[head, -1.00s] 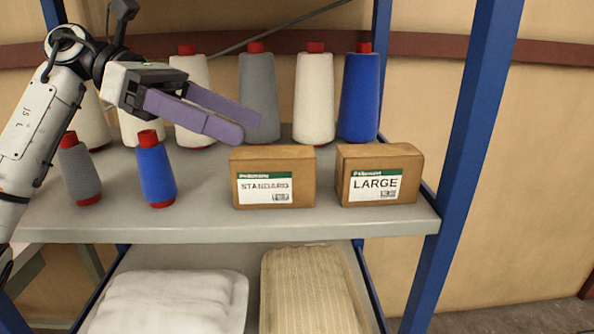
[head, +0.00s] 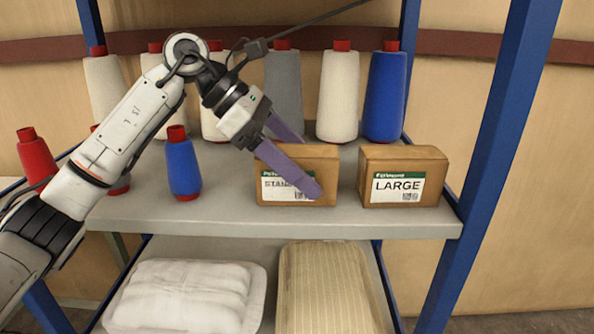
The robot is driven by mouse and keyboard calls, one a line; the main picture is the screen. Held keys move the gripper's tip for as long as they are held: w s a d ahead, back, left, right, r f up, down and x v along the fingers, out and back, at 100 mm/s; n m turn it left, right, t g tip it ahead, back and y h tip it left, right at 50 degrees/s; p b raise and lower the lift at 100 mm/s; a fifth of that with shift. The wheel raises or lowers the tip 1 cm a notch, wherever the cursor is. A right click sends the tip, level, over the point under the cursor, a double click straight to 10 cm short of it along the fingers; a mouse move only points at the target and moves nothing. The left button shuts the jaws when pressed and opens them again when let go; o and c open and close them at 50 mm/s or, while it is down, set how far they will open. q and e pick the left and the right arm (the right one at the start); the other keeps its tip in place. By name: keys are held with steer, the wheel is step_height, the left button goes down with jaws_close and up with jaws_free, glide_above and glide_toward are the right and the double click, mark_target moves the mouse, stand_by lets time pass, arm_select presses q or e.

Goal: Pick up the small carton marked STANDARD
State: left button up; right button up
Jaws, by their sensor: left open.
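The small brown carton marked STANDARD (head: 325,168) stands on the grey upper shelf, left of the carton marked LARGE (head: 402,176). My left gripper (head: 302,165) reaches in from the left with its purple fingers open. One finger crosses in front of the STANDARD carton and hides part of its label. The other finger shows behind, near the carton's top edge. I cannot tell whether either finger touches the carton. My right gripper is not in view.
Thread cones stand on the shelf (head: 230,218), including a small blue one (head: 182,165) and a tall blue one (head: 385,95). Blue rack posts (head: 497,160) flank it. White (head: 185,297) and beige (head: 330,290) padded bundles lie below.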

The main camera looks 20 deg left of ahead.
arm_select(q)
steer(key=x, duration=0.2)
steer(key=shift+w+d+f, duration=0.1)
steer(key=shift+d+f, duration=0.05)
steer(key=shift+d, duration=0.05)
steer(key=c, duration=1.2)
steer(key=shift+c, duration=0.3)
